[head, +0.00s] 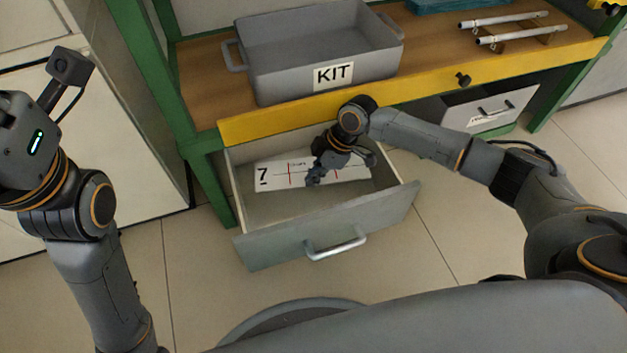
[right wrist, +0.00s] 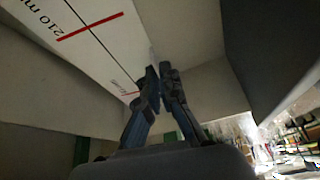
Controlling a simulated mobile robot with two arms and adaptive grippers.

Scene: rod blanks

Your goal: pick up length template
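The length template (head: 270,173) is a flat white plate with a 7, a black centre line and red cross marks. It is inside the open drawer (head: 310,240). In the right wrist view the template (right wrist: 62,58) shows a 210 mm mark and runs toward my fingertips. My right gripper (head: 313,180) reaches down into the drawer at the template's near long edge. Its fingers (right wrist: 160,72) are nearly together, with the template's edge between them; the contact itself is partly hidden. The fingers of my left gripper are outside the picture.
A grey KIT bin (head: 270,85) stands on the wooden bench top (head: 200,85) above the drawer. Metal rods (head: 505,20) lie on supports at the back right. A second drawer (head: 480,110) is at the right. The floor in front is clear.

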